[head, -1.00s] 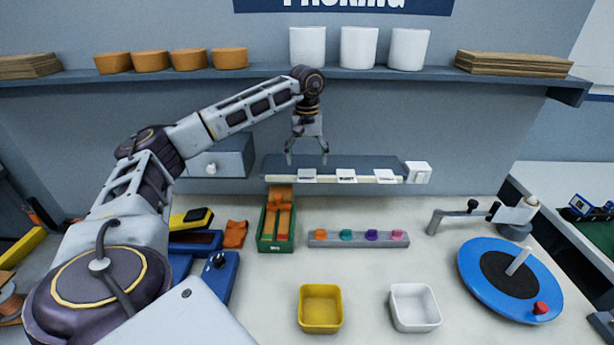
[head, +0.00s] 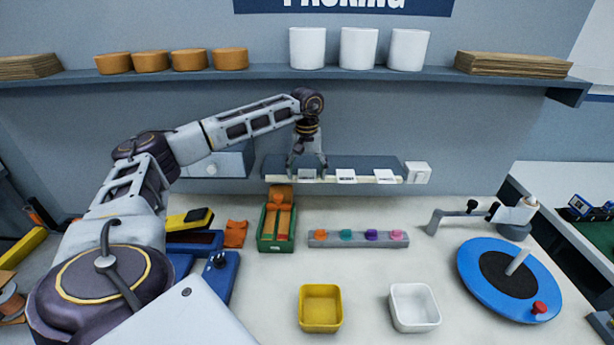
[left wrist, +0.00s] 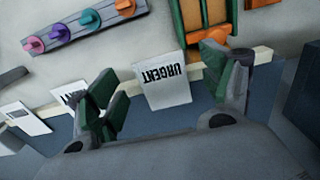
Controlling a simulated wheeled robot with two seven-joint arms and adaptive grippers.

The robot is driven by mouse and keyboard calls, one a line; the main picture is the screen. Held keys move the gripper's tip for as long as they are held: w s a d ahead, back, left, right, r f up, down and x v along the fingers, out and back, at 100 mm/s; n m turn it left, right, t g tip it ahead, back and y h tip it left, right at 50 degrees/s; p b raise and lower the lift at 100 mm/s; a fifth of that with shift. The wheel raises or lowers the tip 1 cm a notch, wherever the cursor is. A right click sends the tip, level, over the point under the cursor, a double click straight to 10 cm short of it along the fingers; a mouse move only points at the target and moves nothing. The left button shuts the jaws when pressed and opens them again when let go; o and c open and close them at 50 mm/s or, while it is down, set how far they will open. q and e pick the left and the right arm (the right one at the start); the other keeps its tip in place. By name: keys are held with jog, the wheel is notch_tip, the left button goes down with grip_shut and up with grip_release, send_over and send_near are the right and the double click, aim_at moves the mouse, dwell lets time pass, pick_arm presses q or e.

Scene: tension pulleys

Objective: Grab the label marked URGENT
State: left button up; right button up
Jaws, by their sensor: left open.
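The URGENT label (left wrist: 162,80) is a white card with black capitals. In the left wrist view it hangs upside down at the pale strip, between the fingers of my left gripper (left wrist: 165,90). In the head view, that gripper (head: 308,170) is at the left label (head: 307,179) on the shelf's front strip. Its fingers are open, one on each side of the card, with gaps showing. Two more labels, the middle one (head: 346,180) and the right one (head: 385,177), sit along the strip; their print is too small to read surely. My right gripper is not in view.
The labels' shelf (head: 370,164) ends at a white box (head: 418,172). Below are a green tray (head: 262,240) with orange parts, a grey bar (head: 330,243) with coloured knobs, a yellow bin (head: 320,326), a white bin (head: 414,325) and a blue turntable (head: 470,265). The table's front middle is free.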

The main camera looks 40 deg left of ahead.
pick_arm(q)
jog(key=shift+f, duration=0.5)
jog(key=shift+f, duration=0.25)
dwell(0.9)
jog(key=c, duration=0.8)
